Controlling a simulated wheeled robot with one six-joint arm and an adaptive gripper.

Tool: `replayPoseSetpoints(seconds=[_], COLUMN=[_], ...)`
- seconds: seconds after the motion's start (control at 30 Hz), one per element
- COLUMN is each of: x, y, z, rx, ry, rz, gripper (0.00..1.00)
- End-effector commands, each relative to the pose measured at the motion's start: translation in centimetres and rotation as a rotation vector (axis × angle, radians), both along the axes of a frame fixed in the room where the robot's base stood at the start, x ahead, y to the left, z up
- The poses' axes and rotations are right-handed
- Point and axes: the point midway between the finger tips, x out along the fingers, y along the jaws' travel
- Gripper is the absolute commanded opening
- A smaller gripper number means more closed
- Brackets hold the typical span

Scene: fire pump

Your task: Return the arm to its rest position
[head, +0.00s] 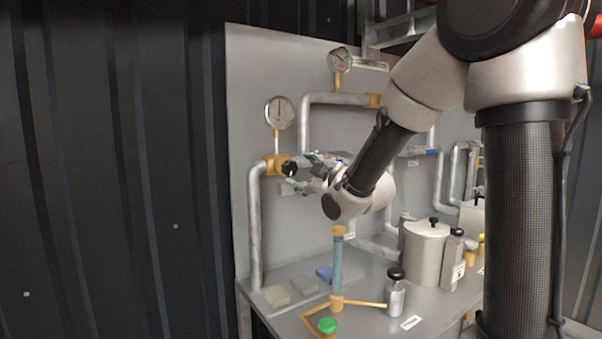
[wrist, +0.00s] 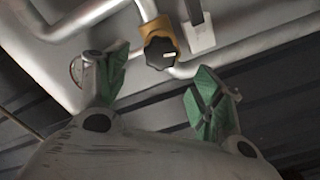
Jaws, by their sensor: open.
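My arm reaches left across the front of the grey pump panel (head: 330,220), bent at the elbow. My gripper (head: 306,172) is open in front of the panel, with its green-padded fingers apart. In the wrist view my gripper (wrist: 160,88) holds nothing between its fingers. A black knob (head: 289,169) on a yellow valve fitting (head: 274,164) is close to the fingertips. In the wrist view the black knob (wrist: 160,52), with a white mark, shows beyond the gap between the fingers. No contact with it shows. The wrist hides part of the panel.
Round gauges (head: 280,112) and grey pipes (head: 337,99) stand out from the panel around my gripper. Below are an upright blue tube (head: 337,265), a black-capped bottle (head: 396,294), a green cap (head: 327,326) and a lidded pot (head: 425,252). The dark wall (head: 110,170) is at left.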

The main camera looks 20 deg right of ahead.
Motion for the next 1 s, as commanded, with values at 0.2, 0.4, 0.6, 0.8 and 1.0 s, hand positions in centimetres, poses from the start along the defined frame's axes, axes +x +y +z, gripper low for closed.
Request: replayPoseSetpoints(seconds=[0.2,0.4,0.6,0.8,1.0], x=[0.0,-1.8,-10.2,-23.2,-33.3], y=[0.0,-2.3,-8.2,-12.0,-12.7], z=[0.0,-0.4,-3.3,-7.2,-9.5], rx=[0.0,0.041,0.21,0.423,0.556], ry=[0.001,0.133,0.524,0.919,1.17], rz=[-0.001,-0.063,-0.279,-0.54,-0.723], gripper=[0.67,0.67,0.67,0.67,0.67])
